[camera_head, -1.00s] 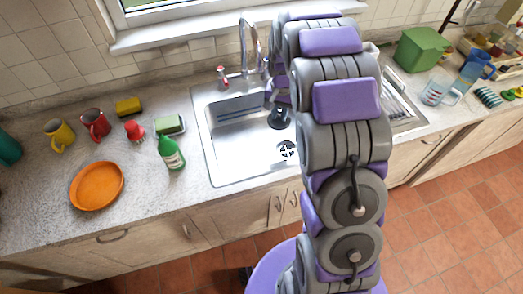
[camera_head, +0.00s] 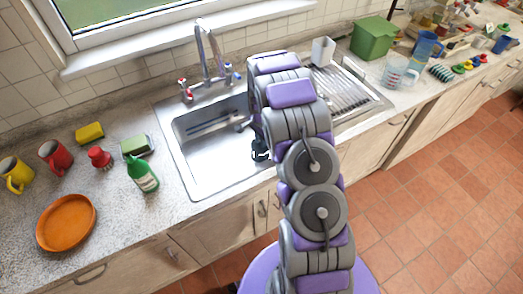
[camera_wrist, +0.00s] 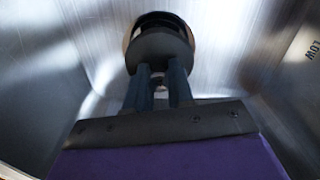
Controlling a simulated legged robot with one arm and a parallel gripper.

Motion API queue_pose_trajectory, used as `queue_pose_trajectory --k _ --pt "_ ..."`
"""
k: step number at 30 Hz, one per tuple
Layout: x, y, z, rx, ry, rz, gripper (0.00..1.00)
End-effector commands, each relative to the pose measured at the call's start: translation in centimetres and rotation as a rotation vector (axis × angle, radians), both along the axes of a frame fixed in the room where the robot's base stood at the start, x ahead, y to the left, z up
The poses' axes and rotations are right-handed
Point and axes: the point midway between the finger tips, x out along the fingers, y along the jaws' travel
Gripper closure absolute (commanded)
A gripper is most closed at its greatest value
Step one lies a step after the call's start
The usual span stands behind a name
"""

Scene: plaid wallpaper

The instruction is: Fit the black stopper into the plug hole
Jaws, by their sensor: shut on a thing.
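The black stopper (camera_wrist: 160,47) is held between the two dark fingers of my gripper (camera_wrist: 160,75) in the wrist view. My gripper is shut on it, down inside the metal sink. The round plug hole (camera_wrist: 160,18) shows just beyond the stopper, which covers its near part. In the head view the black stopper (camera_head: 260,148) is at the plug hole, beside my arm, which hides most of my gripper. I cannot tell whether the stopper touches the hole or hovers a little above it.
The sink (camera_head: 205,160) has steep walls close around my gripper. A tap (camera_head: 207,55) stands at its back edge. A green bottle (camera_head: 142,174) and an orange plate (camera_head: 66,222) are on the left counter. A draining board (camera_head: 340,90) lies to the right.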

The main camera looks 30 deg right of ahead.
Motion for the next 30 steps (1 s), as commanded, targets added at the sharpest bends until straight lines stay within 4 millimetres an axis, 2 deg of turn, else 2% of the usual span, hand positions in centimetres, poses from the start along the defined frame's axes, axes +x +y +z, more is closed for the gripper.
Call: queue_pose_trajectory --k 1,8,13,24,25,30 --pt "-0.1 -0.1 -1.2 0.003 0.004 -0.001 1.00" --pt "-0.1 -0.4 -3.3 0.005 0.002 -0.001 1.00" --pt "0.0 -0.3 -5.5 0.002 -0.001 0.000 1.00" --pt "0.0 -0.3 -5.9 0.002 0.000 0.000 1.00" --pt "0.0 -0.2 -6.0 0.002 0.000 0.000 0.77" --pt "0.0 -0.3 -5.9 0.002 0.000 0.000 0.60"
